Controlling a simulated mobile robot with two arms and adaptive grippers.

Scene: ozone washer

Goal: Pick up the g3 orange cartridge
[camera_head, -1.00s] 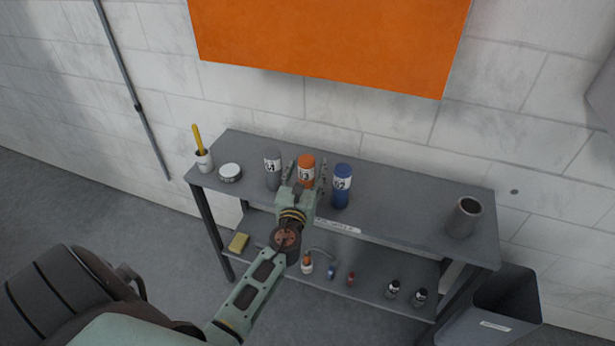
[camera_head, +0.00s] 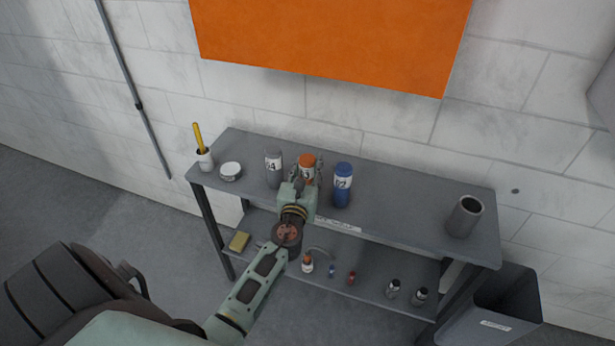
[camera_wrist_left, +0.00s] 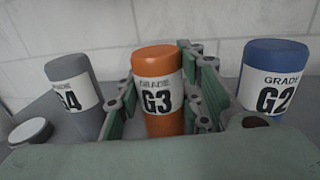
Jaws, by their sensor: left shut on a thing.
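The orange G3 cartridge (camera_head: 306,161) stands upright on the top shelf (camera_head: 400,213), between the grey G4 cartridge (camera_head: 273,170) on its left and the blue G2 cartridge (camera_head: 342,186) on its right. In the left wrist view the orange cartridge (camera_wrist_left: 158,90) shows its white G3 label, with a finger on each side. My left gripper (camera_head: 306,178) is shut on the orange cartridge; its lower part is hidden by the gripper. My right gripper is in neither view.
A white cup with a yellow-handled tool (camera_head: 204,160) and a round white-topped tin (camera_head: 230,171) stand at the left of the shelf. A grey cup (camera_head: 464,217) stands at the right. Several small bottles and a yellow sponge (camera_head: 239,241) are on the lower shelf.

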